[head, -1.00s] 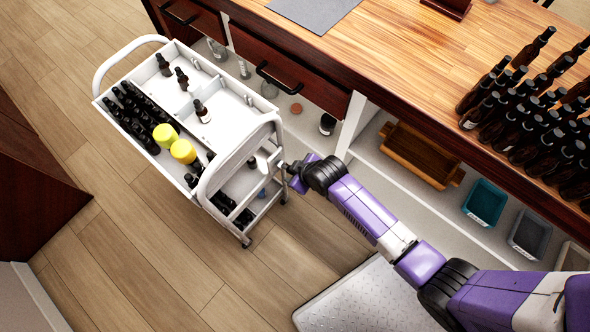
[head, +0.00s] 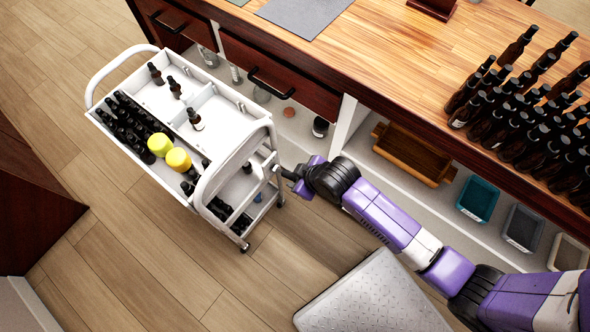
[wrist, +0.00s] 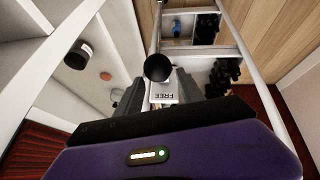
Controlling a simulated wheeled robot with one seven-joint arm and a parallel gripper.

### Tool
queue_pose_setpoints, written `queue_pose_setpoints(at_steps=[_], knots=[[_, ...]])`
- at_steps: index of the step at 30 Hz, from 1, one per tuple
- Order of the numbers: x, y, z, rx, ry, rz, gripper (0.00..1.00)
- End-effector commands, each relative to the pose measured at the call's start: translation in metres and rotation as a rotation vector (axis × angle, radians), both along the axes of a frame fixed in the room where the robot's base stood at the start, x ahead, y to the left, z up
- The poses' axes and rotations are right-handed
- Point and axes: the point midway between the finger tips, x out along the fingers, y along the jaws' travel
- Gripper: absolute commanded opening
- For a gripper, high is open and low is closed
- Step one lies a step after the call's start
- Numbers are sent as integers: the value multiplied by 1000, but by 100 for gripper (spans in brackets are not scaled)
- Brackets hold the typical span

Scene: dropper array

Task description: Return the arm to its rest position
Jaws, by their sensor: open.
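My gripper (head: 283,173) is at the near right end of the white cart (head: 228,183), beside its handle and low down, partly hidden in the head view. In the wrist view my gripper (wrist: 157,98) has its two dark fingers apart. A dark round cap above a white label reading "FREE" (wrist: 164,93) shows between the fingers; I cannot tell whether they touch it. My purple and white arm stretches from the lower right toward the cart.
The cart's top holds dark bottles (head: 128,119), a yellow-capped pair (head: 178,159) and a labelled dropper bottle (head: 196,120). More bottles stand on its lower shelf (wrist: 225,76). The wooden counter (head: 390,65) runs behind my arm, with many brown bottles (head: 520,115). Floor is clear at left.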

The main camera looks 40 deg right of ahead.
Motion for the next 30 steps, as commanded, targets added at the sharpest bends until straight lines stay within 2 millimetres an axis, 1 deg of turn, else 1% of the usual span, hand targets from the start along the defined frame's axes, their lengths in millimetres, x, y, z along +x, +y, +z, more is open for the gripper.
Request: queue_pose_setpoints(at_steps=[17, 20, 21, 23, 26, 27, 29, 30], knots=[[-1, 0, 1, 0, 1, 0, 45], [3, 1, 3, 8, -16, -8, 45], [7, 1, 6, 14, -35, -13, 45], [17, 3, 14, 27, -82, -21, 45], [37, 15, 41, 57, -194, -18, 45], [42, 19, 53, 71, -248, -11, 45], [44, 22, 72, 87, -327, -3, 45], [42, 21, 85, 97, -379, 1, 45]])
